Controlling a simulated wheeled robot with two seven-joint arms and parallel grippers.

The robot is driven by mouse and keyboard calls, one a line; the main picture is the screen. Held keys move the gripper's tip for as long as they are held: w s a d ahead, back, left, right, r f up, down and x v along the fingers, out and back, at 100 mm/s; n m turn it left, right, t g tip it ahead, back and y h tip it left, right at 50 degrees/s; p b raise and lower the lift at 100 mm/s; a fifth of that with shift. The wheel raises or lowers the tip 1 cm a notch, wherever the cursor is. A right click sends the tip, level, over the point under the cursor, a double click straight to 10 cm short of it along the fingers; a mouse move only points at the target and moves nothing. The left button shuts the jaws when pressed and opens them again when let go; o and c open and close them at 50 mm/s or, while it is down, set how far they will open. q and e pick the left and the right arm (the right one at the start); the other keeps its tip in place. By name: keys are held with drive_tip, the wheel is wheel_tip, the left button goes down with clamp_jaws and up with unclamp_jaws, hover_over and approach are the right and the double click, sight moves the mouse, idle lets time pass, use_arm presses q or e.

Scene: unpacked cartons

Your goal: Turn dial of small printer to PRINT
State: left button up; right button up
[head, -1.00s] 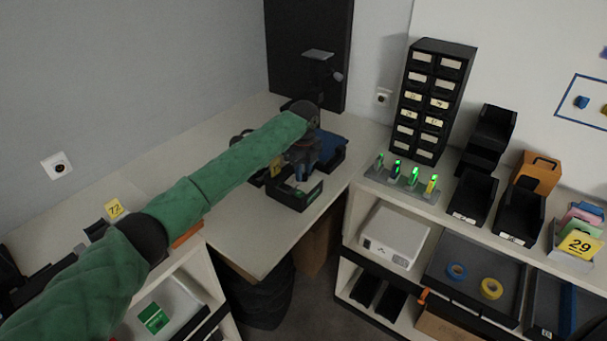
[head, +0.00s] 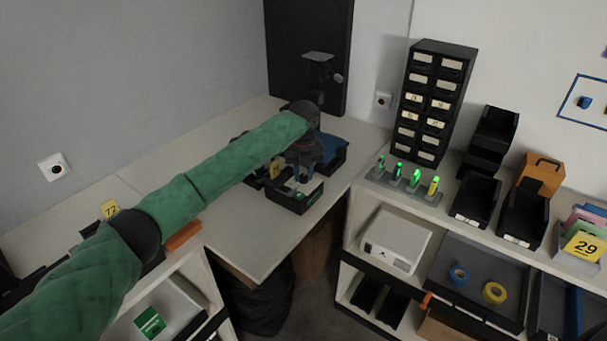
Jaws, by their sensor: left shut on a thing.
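A small black box-shaped device (head: 289,203), which I take to be the small printer, sits near the right edge of the corner table. It has a small green patch on its top. My left arm, in a green sleeve, reaches across the table. My left gripper (head: 302,178) points down at the top of this device and is shut on a small part there, apparently its dial. The dial, its markings and where it points are hidden or too small to read. My right gripper is not in view.
To the right are a black drawer cabinet (head: 436,100), a rack of green-lit items (head: 407,186) and a white box (head: 396,240). The table's front (head: 255,245) is clear.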

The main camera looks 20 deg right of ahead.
sight(304, 176)
use_arm(q)
drive_tip(key=shift+w+r, duration=0.1)
drive_tip(key=shift+r, duration=0.1)
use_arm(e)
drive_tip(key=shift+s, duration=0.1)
use_arm(q)
drive_tip(key=o, duration=1)
drive_tip(key=shift+f, duration=0.1)
drive_tip(key=shift+r, duration=0.2)
wheel_tip(304, 176, up, 7)
drive_tip(key=b, duration=0.2)
drive_tip(key=shift+r+b, duration=0.15)
drive_tip(key=shift+b, duration=0.25)
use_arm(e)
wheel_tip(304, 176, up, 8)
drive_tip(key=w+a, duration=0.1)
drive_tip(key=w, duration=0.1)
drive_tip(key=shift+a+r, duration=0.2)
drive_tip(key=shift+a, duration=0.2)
